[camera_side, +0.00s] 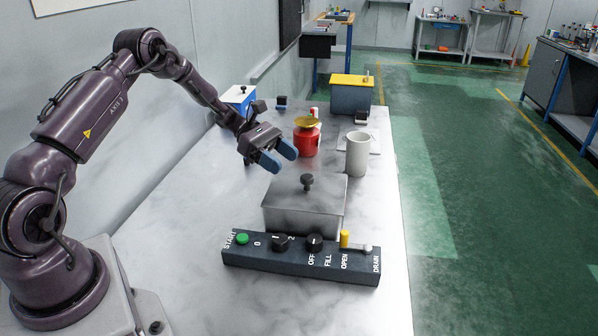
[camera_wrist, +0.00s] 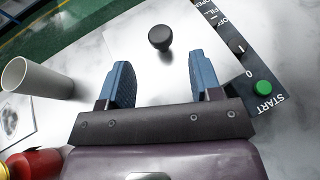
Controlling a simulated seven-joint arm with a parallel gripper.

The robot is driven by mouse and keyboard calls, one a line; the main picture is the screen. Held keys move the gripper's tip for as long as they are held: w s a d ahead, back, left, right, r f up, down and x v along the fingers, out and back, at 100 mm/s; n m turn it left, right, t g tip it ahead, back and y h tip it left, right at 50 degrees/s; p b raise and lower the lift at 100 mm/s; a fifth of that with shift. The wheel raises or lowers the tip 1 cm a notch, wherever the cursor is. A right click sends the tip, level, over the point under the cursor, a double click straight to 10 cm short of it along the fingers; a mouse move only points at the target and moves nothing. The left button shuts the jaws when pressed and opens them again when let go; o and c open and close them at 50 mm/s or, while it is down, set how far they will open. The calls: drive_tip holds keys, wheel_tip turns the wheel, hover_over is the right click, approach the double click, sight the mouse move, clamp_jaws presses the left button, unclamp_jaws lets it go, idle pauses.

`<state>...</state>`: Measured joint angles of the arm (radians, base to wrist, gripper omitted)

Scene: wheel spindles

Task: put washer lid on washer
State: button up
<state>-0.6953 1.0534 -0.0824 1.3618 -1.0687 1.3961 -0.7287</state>
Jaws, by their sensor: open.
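A grey box-shaped washer (camera_side: 290,222) stands on the table behind the control panel. A flat grey lid (camera_side: 285,187) with a black knob (camera_side: 307,182) lies on top of it; whether it is fully seated I cannot tell. In the wrist view the knob (camera_wrist: 160,38) appears ahead of my fingers, near the middle of the gap, and the lid's edges are hard to make out. My gripper (camera_side: 279,155) has blue fingers, is open and empty, and is above and behind the washer to the left. The open fingers (camera_wrist: 158,70) also show in the wrist view.
A control panel (camera_side: 300,262) with knobs and a green button lies in front. A pale cup (camera_side: 357,154) stands behind right, and a red container with yellow top (camera_side: 306,139) behind the gripper. Boxes with yellow (camera_side: 351,95) and white (camera_side: 238,98) tops stand farther back. The front-left table is clear.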

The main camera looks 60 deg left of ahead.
drive_tip(key=s+d+r+m+g+y, duration=0.25)
drive_tip(key=s+d+r+m, duration=0.3)
drive_tip(key=r, duration=0.35)
drive_tip(key=s+d+r+m+g+y, duration=0.1)
drive_tip(key=s+d+r+m+y, duration=0.4)
drive_tip(key=r, duration=0.3)
drive_tip(key=s+d+r+m+t+y, duration=0.1)
drive_tip(key=s+d+m+t+y, duration=0.1)
drive_tip(key=s+m, duration=0.4)
drive_tip(key=s+d+r+m+t+y, duration=0.2)
drive_tip(key=s+m, duration=0.4)
drive_tip(key=s, duration=0.3)
drive_tip(key=shift+s+d+r+y, duration=0.25)
drive_tip(key=shift+r+y, duration=0.05)
drive_tip(key=shift+y, duration=0.15)
